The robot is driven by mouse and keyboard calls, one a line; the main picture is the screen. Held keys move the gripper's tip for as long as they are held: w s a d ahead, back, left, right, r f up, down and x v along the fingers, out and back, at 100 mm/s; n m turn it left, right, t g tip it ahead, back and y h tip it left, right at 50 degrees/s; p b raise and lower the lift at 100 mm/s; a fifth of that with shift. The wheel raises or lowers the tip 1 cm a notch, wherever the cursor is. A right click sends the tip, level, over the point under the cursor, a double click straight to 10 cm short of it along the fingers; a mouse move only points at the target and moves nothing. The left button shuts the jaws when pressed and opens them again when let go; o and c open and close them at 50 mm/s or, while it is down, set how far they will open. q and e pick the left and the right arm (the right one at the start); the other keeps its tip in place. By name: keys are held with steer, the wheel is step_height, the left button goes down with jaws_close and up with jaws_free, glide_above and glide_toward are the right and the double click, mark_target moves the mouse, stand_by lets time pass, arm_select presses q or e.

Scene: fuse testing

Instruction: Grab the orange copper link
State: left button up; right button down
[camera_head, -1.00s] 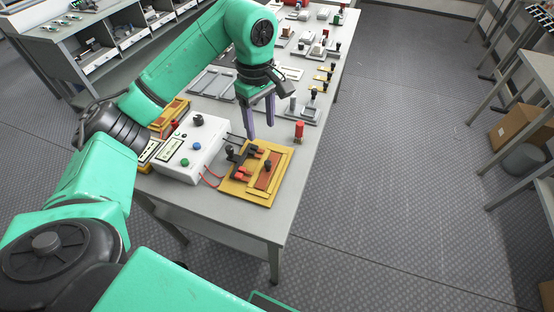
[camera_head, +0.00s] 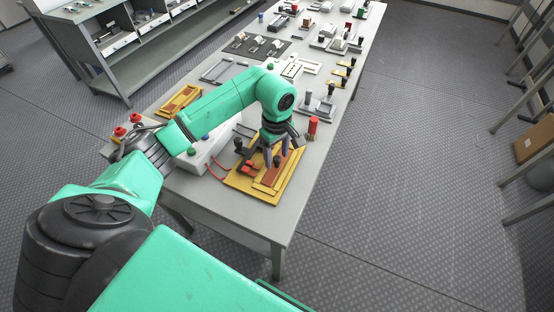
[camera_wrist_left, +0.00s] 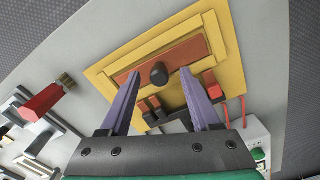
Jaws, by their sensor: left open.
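The orange copper link (camera_wrist_left: 193,50) is a flat orange-brown bar with a black knob (camera_wrist_left: 158,73) on it. It lies on a stepped yellow base (camera_wrist_left: 236,76) near the table's front right corner. In the head view the link (camera_head: 269,178) is partly covered by my gripper. My left gripper (camera_head: 277,154) is low over the base, open, fingers pointing down. In the wrist view its purple-grey fingers (camera_wrist_left: 156,76) show on either side of the knob. I cannot tell how far above the link they are. My right gripper is not in view.
A white control box (camera_head: 200,160) with red wires stands left of the base, partly behind my arm. More fuse parts fill the table's far half. The table's front strip (camera_head: 235,218) is clear.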

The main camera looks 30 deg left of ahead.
arm_select(q)
step_height(320, 180, down, 2)
jaws_close()
steer(key=shift+r, duration=0.1)
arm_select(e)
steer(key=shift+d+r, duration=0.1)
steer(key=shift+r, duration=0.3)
arm_select(q)
steer(key=shift+w, duration=0.1)
